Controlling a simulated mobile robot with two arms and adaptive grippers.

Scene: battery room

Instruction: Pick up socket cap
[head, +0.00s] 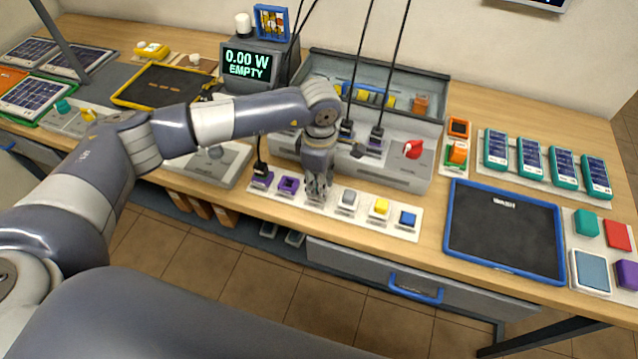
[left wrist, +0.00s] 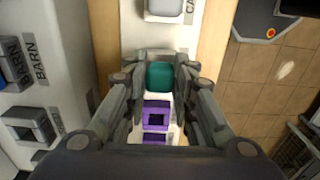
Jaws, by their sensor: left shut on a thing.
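My left gripper (head: 318,190) is over the front middle of the workbench, pointing down at a white socket strip (head: 334,209). In the left wrist view its fingers (left wrist: 160,82) are shut on a teal socket cap (left wrist: 160,75). Whether the cap still touches the strip I cannot tell; the fingers hide it in the head view. Left of the gripper are two purple sockets (head: 289,185), one with a black plug in it. Right of it sit a grey cap (head: 348,198), a yellow cap (head: 380,206) and a blue cap (head: 407,218). My right gripper is not in view.
A grey console with a red knob (head: 413,149) and hanging black cables stands right behind the gripper. A blue-rimmed dark tray (head: 505,268) lies to the right, near several teal battery packs (head: 530,157). A display reading "0.00 W EMPTY" (head: 247,64) stands behind.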

